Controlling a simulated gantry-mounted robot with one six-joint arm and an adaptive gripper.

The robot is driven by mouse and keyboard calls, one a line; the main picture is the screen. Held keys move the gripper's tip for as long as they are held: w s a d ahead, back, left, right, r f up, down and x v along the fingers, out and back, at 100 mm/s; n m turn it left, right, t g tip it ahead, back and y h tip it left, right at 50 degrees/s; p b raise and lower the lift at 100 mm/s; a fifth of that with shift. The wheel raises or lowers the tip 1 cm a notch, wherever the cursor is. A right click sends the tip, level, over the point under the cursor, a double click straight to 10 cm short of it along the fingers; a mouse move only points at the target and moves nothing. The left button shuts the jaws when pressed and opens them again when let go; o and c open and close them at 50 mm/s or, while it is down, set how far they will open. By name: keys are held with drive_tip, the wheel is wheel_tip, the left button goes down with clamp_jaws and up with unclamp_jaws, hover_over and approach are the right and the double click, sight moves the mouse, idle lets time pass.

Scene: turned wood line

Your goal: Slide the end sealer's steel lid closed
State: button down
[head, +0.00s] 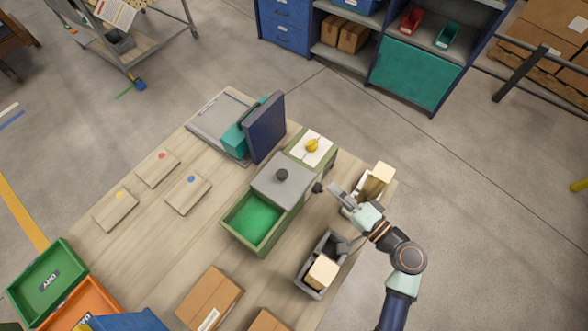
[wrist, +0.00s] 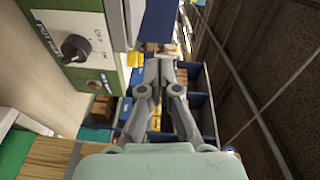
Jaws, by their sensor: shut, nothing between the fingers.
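The end sealer (head: 226,228) is a green-walled box on the bench in the head view. Its grey steel lid (head: 262,185), with a dark round knob (head: 281,174), covers the middle part. The near-left part is uncovered and shows a bright green inside (head: 254,219). My gripper (head: 334,188) is shut and empty, right of the sealer and apart from the lid. In the wrist view, my gripper's fingers (wrist: 160,66) are together, and the sealer's side with a black dial (wrist: 76,47) shows at upper left.
A yellow button (head: 312,145) sits on the sealer's white far end. A dark upright screen (head: 265,127) stands behind. Grey bins with wood blocks (head: 322,272) lie below and right of the sealer. Cardboard boxes (head: 210,297) sit at the front.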

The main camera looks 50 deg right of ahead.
sight(297, 179)
drive_tip(key=w, duration=0.6)
drive_tip(key=w+d, duration=0.1)
drive_tip(key=w, duration=0.2)
drive_tip(key=shift+f, duration=0.1)
drive_tip(key=a, duration=0.1)
drive_tip(key=w+a, duration=0.1)
drive_tip(key=a, duration=0.1)
drive_tip(key=shift+w+a+f, duration=0.1)
drive_tip(key=shift+w+f, duration=0.05)
drive_tip(key=shift+f, duration=0.15)
drive_tip(key=shift+w+a, duration=0.2)
